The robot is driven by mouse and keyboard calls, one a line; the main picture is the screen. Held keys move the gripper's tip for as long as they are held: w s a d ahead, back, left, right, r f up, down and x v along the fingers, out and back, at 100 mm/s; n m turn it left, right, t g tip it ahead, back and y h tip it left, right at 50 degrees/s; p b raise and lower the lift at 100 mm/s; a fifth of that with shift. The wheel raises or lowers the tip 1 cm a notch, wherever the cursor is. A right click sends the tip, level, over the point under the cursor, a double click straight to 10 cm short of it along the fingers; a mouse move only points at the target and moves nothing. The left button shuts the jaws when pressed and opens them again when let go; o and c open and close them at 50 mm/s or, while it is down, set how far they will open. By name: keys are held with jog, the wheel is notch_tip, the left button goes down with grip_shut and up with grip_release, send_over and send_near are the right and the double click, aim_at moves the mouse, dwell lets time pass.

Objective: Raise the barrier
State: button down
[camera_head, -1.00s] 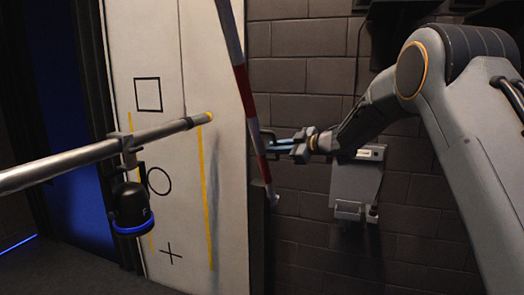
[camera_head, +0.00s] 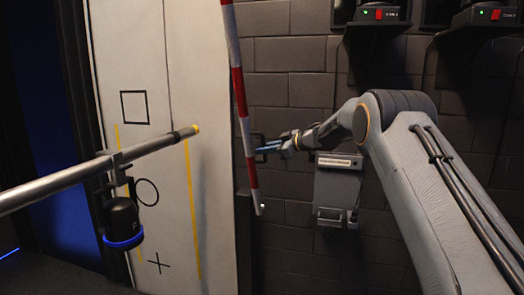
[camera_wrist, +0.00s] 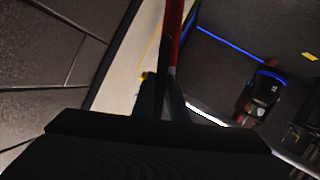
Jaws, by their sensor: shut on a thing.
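The barrier is a red and white striped pole (camera_head: 238,92). In the head view it stands nearly upright, its top cut off by the frame and its lower end at a pale tip. My gripper (camera_head: 266,148) reaches it from the right, at its lower part, and is shut on it. In the wrist view the red part of the pole (camera_wrist: 173,40) rises from between the dark fingers (camera_wrist: 160,98). The exact contact is dark and partly hidden.
A grey horizontal bar (camera_head: 100,167) with a yellow tip and a black blue-ringed device (camera_head: 123,222) stands at left. A white panel (camera_head: 180,100) with marks is behind. A grey wall box (camera_head: 338,185) and two red-button units (camera_head: 379,14) are at right.

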jog(key=c, duration=1.8)
grip_release()
jog(key=shift+o, duration=0.2)
jog(key=b+v, duration=0.3)
jog(key=v, duration=0.5)
